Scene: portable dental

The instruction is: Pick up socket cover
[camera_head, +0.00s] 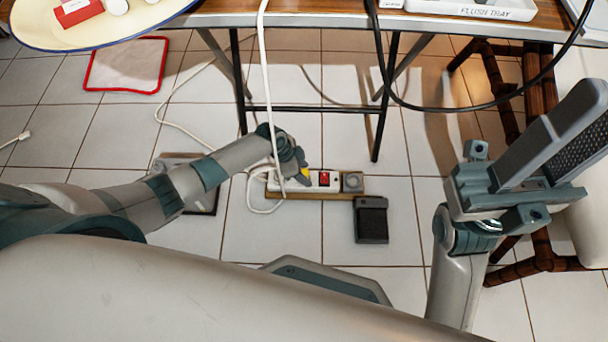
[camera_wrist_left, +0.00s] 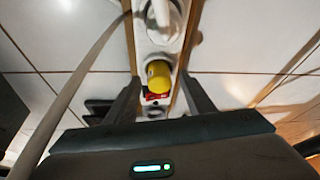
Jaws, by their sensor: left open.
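A power strip (camera_head: 325,183) with a red switch lies on the floor under the table. The yellow socket cover (camera_wrist_left: 158,74) sits on the strip in the left wrist view; a small yellow part of it (camera_head: 305,172) shows in the head view. My left gripper (camera_head: 299,171) reaches down at the strip's left part. In the left wrist view its fingers (camera_wrist_left: 160,90) are apart, one on each side of the strip, with the cover between their tips. I cannot tell whether they touch it. My right gripper (camera_head: 592,108) is raised at the right; its finger gap is unclear.
A white cable (camera_head: 266,90) hangs from the table (camera_head: 330,20) past my left gripper to the floor. Metal table legs (camera_head: 385,100) stand behind. A bamboo-framed chair (camera_head: 545,250) is at right. A red-edged mat (camera_head: 127,64) lies back left.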

